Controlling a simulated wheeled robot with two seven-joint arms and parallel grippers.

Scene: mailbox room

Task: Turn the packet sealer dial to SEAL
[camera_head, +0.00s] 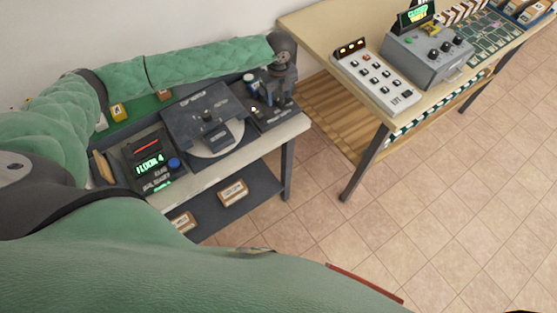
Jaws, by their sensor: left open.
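My left arm reaches across the near bench from the left. My left gripper (262,104) points down, jaws open, over a dark unit at the bench's right end. It covers part of that unit, and I cannot tell whether it touches anything. A dark grey machine (185,125) with a small round knob (207,117) and a pale disc (222,143) sits just left of the gripper. No SEAL marking is readable, so I cannot tell which dial belongs to the packet sealer. My right gripper is not in view.
A black panel (150,163) reading "FLOOR 4" and a blue button (174,163) are on the bench's left part. A lower shelf (208,213) holds small boxes. A wooden table at right carries a button panel (376,80) and a grey knobbed box (430,58). Tiled floor is clear.

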